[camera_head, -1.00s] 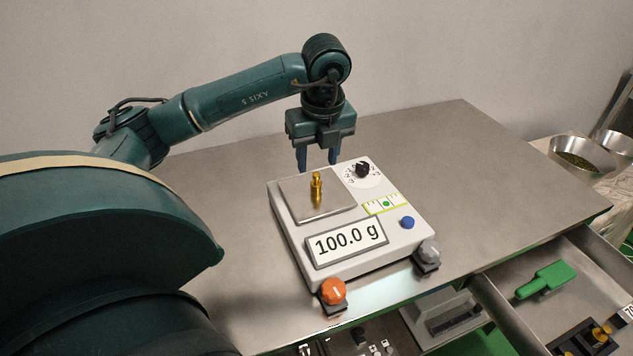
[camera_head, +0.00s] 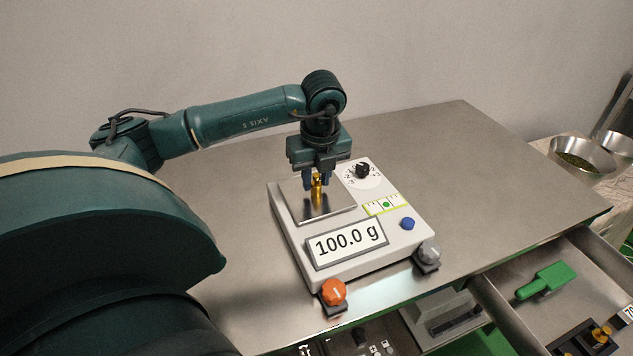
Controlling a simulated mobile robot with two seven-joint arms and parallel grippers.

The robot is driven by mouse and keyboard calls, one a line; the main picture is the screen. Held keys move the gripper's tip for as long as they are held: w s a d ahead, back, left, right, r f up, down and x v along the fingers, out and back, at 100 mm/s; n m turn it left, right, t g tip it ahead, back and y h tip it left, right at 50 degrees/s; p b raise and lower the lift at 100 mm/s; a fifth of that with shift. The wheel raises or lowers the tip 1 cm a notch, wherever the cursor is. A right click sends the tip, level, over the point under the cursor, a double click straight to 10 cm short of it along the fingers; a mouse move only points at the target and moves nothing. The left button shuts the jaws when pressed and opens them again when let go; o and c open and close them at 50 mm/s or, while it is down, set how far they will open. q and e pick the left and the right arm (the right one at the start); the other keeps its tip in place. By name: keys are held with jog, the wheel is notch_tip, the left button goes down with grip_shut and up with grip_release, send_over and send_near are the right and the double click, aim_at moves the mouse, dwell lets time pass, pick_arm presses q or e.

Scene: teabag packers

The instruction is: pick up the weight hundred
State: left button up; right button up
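The weight hundred (camera_head: 318,192) is a small gold weight standing upright on the metal pan (camera_head: 311,213) of a white scale (camera_head: 284,233). The scale's display (camera_head: 347,242) reads 100.0 g. My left gripper (camera_head: 318,183) points down directly over the pan, with its dark fingertips at the upper part of the weight. The fingers look parted around or just behind it; I cannot tell whether they touch it. My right gripper is not in view.
The scale has an orange knob (camera_head: 333,292), a grey knob (camera_head: 429,252), a blue button (camera_head: 407,224) and a black dial (camera_head: 362,170). An open drawer at right holds a green-handled tool (camera_head: 546,281) and a dark weight holder (camera_head: 581,343). The tabletop (camera_head: 470,190) right of the scale is clear.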

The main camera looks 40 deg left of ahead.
aim_at(317, 174)
pick_arm(q)
grip_shut()
jog(key=shift+r, duration=0.1)
notch_tip(317, 174, up, 8)
jog(key=shift+r, duration=0.85)
jog(key=shift+s, duration=0.1)
